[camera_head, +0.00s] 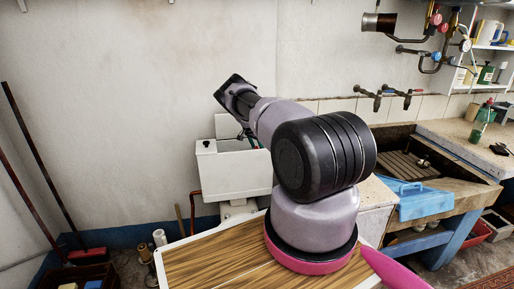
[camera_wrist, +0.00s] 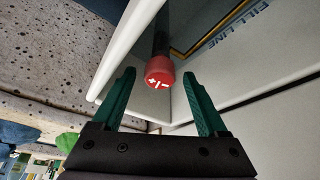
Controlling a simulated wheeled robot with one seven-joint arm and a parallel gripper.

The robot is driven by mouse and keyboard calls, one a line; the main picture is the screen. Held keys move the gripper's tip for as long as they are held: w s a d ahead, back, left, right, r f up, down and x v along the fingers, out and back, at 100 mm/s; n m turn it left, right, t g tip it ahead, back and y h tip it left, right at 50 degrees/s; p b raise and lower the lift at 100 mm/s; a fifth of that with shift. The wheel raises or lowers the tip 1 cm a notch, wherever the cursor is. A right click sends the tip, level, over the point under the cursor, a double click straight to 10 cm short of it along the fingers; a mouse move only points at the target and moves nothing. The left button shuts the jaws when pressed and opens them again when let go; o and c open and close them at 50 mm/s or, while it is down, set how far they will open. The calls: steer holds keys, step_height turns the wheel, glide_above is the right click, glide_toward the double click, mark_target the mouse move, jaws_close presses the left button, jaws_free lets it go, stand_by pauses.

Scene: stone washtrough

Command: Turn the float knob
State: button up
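The float knob (camera_wrist: 159,72) is a red round cap with white plus and minus marks, on a dark rod, in the wrist view. My gripper (camera_wrist: 160,76) is open, with a green finger on either side of the knob in that view. Gaps show between the knob and both fingers, and how far it lies beyond the tips is hard to tell. The knob is inside an open white cistern (camera_head: 232,173), whose pale rim (camera_wrist: 262,88) also shows in the wrist view. In the head view my arm hides the knob and most of the gripper.
A "FILL LINE" mark (camera_wrist: 224,35) is on the cistern's inner wall. A wood-topped surface (camera_head: 205,262) lies in front of the cistern. Long-handled tools (camera_head: 42,165) lean at left.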

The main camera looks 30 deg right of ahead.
steer(key=v, duration=1)
steer(key=shift+r, duration=0.4)
steer(key=shift+a, duration=0.15)
